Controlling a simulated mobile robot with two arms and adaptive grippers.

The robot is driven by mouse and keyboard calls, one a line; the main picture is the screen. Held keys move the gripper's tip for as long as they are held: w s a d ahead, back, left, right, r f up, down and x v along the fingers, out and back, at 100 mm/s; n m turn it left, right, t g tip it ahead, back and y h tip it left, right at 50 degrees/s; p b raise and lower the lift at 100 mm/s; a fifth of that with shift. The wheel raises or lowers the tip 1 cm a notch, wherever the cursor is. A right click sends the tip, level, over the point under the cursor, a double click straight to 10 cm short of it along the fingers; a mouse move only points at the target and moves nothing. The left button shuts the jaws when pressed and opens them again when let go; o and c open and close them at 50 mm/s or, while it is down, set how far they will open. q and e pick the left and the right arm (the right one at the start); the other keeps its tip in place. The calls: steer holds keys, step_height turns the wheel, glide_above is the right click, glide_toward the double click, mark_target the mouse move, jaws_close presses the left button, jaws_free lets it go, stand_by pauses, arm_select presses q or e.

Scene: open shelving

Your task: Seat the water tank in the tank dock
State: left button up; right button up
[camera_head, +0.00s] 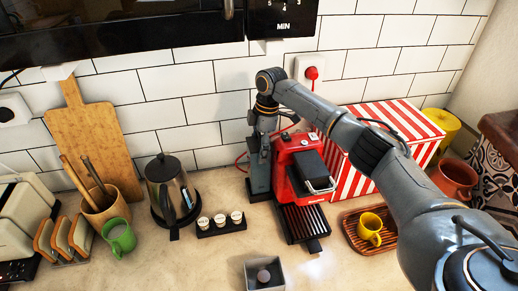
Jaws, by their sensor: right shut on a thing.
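The red coffee machine (298,165) stands upright on the counter against the tiled wall. A tall dark grey piece, which looks like the water tank (258,178), is upright close beside the machine's left side. My right gripper (260,145) points down from above and is shut on the top of this tank. The tank dock cannot be told apart here; the tank and the arm cover that area. I cannot tell whether the tank rests on something or hangs just above it. My left gripper is not in view.
A rack with small white cups (220,223), a kettle (172,190) and a green mug (119,236) stand to the left. A red striped box (380,145) is right behind the machine. A yellow cup (370,228) sits on a tray. A grey box (265,274) stands in front.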

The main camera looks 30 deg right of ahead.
steer(key=shift+f, duration=0.8)
steer(key=o, duration=1.8)
steer(key=shift+f, duration=0.1)
steer(key=shift+o, duration=0.2)
steer(key=r+b, duration=0.1)
steer(key=r, duration=0.2)
steer(key=d+r, duration=0.1)
steer(key=r, duration=0.3)
steer(key=r+b, duration=0.1)
steer(key=r, duration=0.2)
steer(key=shift+s+d+r+b, duration=0.2)
steer(key=shift+d+r+b, duration=0.05)
steer(key=shift+r+b, duration=0.15)
steer(key=shift+s+d+r, duration=0.1)
steer(key=shift+r, duration=0.55)
